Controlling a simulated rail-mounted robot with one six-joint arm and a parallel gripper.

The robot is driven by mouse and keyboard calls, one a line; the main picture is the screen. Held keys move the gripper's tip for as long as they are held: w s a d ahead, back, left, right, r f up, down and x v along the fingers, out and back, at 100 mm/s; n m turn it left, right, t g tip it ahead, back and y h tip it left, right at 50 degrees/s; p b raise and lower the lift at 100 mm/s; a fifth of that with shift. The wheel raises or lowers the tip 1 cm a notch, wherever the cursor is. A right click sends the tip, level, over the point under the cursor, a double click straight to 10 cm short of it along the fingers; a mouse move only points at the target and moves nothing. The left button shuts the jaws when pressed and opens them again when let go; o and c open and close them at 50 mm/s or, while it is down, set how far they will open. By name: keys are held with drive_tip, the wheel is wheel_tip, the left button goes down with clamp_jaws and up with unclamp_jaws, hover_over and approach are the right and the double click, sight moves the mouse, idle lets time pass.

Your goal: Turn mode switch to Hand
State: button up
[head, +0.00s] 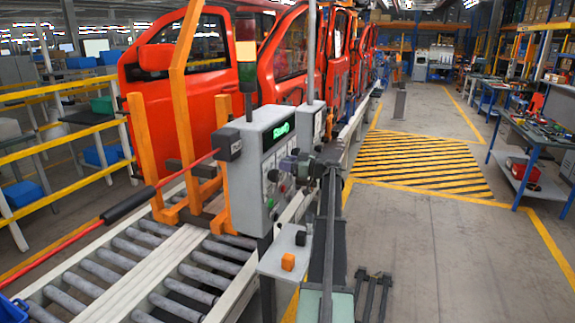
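A grey control box (240,185) stands beside the roller conveyor, its front face turned right and seen at a steep angle. The face carries a lit green display (280,131) and several small knobs and buttons below it. A dark knob (272,175) shows on the upper part of the face, left of my gripper. I cannot tell which control is the mode switch or where it points. My gripper (289,166) is at the face, pointing left towards it, and hides part of it. The fingers are too small and dark to tell their opening or any contact.
A small grey shelf (280,262) with an orange button block (288,261) and a dark one juts out below the box. A signal tower (246,55) rises above it.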

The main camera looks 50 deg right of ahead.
drive_tip(key=shift+c, duration=0.8)
drive_tip(key=shift+m, duration=0.3)
drive_tip(key=m, duration=1.1)
drive_tip(key=shift+m, duration=2.2)
